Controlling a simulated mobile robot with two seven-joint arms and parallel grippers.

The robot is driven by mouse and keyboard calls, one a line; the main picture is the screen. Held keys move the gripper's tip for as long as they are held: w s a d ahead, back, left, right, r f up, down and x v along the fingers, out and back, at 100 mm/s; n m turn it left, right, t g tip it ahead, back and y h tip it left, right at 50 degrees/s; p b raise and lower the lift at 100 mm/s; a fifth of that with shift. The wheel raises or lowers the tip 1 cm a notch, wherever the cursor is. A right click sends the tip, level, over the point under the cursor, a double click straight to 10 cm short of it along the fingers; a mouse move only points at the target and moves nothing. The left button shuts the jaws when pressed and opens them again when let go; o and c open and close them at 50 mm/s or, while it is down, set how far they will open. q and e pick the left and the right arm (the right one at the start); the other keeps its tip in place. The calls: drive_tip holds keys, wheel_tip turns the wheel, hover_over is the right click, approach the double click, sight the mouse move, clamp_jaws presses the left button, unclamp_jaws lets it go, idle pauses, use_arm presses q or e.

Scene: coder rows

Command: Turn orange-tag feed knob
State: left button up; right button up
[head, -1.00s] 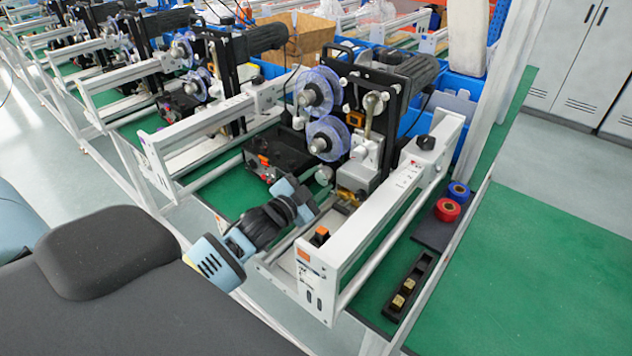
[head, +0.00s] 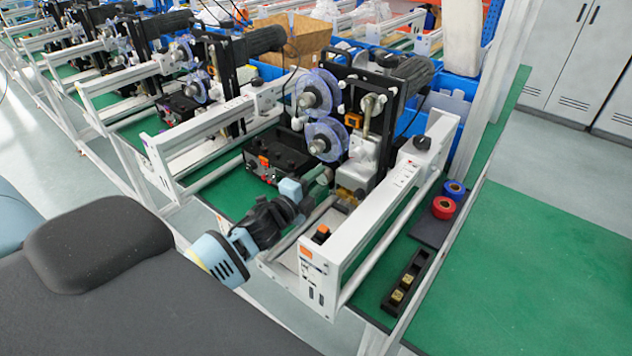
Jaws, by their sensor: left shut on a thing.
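The coder machine (head: 345,150) nearest me has a black control box (head: 285,155) with an orange tag (head: 264,162) at its left front. More orange shows at a black switch (head: 322,233) on the white frame and a label (head: 306,253) on its end plate. My left gripper (head: 313,184) reaches in from the lower left, low in front of the machine by the right side of the black box. It is shut on a small knob there. The fingertips and most of the knob are hidden by my wrist or too small to make out. My right gripper is out of view.
Clear film reels (head: 324,139) stand just above my left gripper. The white frame rail (head: 372,205) runs close on its right. Blue and red tape rolls (head: 444,208) and a black tray (head: 407,283) lie on the green bench, whose right part (head: 545,260) is bare.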

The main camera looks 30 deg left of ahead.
use_arm(q)
drive_tip(key=shift+m, duration=0.6)
drive_tip(key=o, duration=1)
drive_tip(key=shift+c, duration=0.2)
drive_tip(key=shift+s, duration=0.15)
drive_tip(key=s, duration=0.7)
drive_tip(key=shift+s+a, duration=0.25)
drive_tip(key=shift+a, duration=0.1)
